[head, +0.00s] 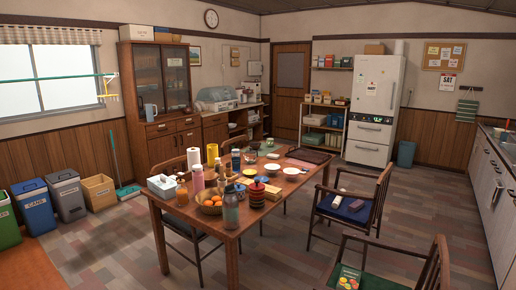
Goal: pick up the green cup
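I cannot make out a green cup for certain in the head view. The things on the dining table (262,215) are small and crowded, and some hide others. A dish dryer (216,94) with a pale, rounded cover appears to stand on the low cabinet at the back wall; its contents cannot be told. Neither of my grippers is in view.
Bins (34,204) line the left wall. A sink counter (495,150) runs along the right.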

